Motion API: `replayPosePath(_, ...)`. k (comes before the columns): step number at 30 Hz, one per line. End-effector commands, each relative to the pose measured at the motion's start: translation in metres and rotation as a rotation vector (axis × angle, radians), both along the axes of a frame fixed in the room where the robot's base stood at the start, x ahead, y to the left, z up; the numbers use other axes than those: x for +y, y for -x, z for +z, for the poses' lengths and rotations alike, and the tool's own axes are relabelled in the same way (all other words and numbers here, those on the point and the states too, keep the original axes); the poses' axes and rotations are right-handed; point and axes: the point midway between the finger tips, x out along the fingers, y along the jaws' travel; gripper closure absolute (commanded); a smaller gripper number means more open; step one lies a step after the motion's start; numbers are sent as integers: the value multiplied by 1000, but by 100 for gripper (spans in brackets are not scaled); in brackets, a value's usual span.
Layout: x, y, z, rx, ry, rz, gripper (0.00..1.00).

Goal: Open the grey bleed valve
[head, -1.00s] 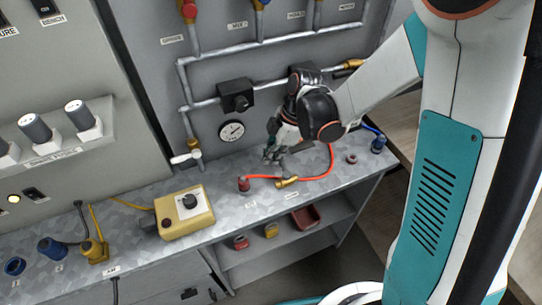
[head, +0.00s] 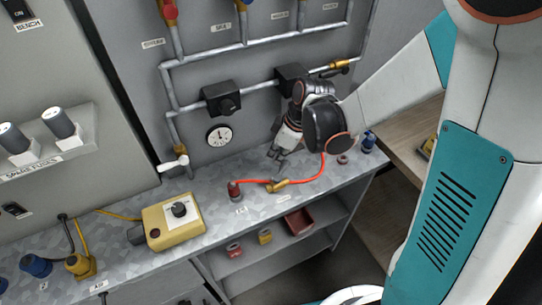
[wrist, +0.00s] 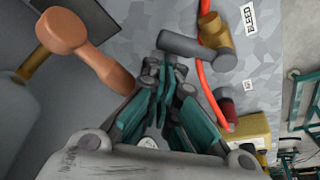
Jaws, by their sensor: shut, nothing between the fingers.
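The bleed valve shows in the wrist view as a brass fitting with a grey cylindrical handle (wrist: 195,47), next to a BLEED label (wrist: 248,17). My gripper (head: 277,158) is above the bench, just behind the brass fitting. In the wrist view my gripper's green-padded fingers (wrist: 160,68) are together and empty, with their tips close to the grey handle. Whether they touch it is unclear.
A pressure gauge (head: 219,135) and pipes with black boxes (head: 222,98) are on the wall behind. A yellow control box (head: 173,220) stands to the left, a blue fitting (head: 369,141) to the right. An orange-brown handle (wrist: 75,42) is close to my gripper in the wrist view.

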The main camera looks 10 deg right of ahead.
Motion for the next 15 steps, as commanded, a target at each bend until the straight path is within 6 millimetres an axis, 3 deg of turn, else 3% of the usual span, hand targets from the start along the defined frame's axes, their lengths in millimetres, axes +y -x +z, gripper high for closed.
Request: replayPosePath(15, -9, 2, 0, 0, 0, 2, 100)
